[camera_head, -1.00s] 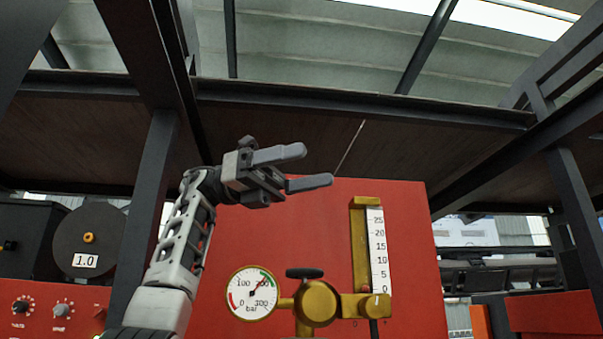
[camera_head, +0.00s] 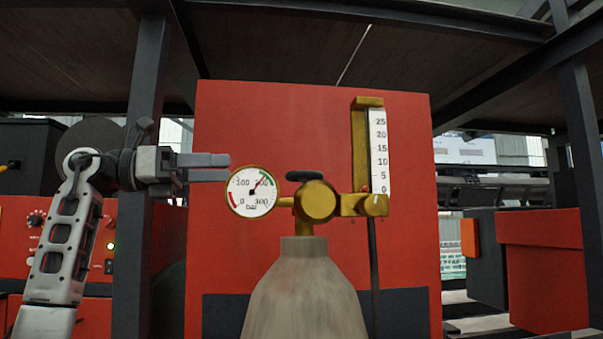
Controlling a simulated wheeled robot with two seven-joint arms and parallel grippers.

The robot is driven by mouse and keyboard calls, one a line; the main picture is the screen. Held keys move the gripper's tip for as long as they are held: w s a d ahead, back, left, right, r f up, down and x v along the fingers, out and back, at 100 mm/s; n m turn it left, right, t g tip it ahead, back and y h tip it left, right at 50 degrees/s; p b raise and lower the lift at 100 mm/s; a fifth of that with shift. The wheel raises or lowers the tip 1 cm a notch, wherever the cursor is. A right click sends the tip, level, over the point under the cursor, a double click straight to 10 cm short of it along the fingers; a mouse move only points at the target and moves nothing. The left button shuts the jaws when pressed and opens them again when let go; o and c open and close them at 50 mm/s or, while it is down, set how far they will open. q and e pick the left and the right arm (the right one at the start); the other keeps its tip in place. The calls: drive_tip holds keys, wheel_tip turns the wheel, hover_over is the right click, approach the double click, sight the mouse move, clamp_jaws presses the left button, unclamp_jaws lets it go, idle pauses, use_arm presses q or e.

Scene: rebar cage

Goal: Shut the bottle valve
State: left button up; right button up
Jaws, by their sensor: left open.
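The gas bottle (camera_head: 303,290) stands upright in the centre, grey, with a brass valve and regulator (camera_head: 318,202) on top. A black valve handwheel (camera_head: 304,175) sits above the brass body. A round pressure gauge (camera_head: 251,192) is on its left, and a flow scale (camera_head: 377,150) reading 0 to 25 rises on its right. My left gripper (camera_head: 228,168) comes in from the left at about handwheel height. Its fingers point right, with the tips near the gauge's upper left edge. They look empty, and apart from the handwheel. My right gripper is not in view.
A red cabinet (camera_head: 270,115) stands behind the bottle. A dark post (camera_head: 141,180) is behind my left arm. A red control panel (camera_head: 33,215) is at the left, and a red box (camera_head: 545,270) at the right. A dark hose (camera_head: 373,265) hangs below the flow scale.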

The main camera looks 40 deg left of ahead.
sight(286, 174)
use_arm(q)
drive_tip(key=w+d+p, duration=0.1)
drive_tip(key=w+d, duration=0.1)
drive_tip(key=w, duration=0.2)
drive_tip(key=w+d+y+p, duration=0.1)
drive_tip(key=w+d, duration=0.1)
drive_tip(key=w, duration=0.1)
drive_tip(key=w+d+y+p, duration=0.1)
drive_tip(key=w+d+p, duration=0.1)
drive_tip(key=w+d, duration=0.1)
drive_tip(key=shift+w+n+t, duration=0.3)
drive_tip(key=shift+w, duration=0.55)
drive_tip(key=shift+w+d+f, duration=0.15)
drive_tip(key=shift+w+d, duration=0.15)
drive_tip(key=shift+w, duration=0.3)
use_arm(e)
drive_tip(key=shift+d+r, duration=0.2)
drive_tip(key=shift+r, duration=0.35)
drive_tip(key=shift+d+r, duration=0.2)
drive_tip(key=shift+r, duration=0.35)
use_arm(q)
drive_tip(key=c, duration=1)
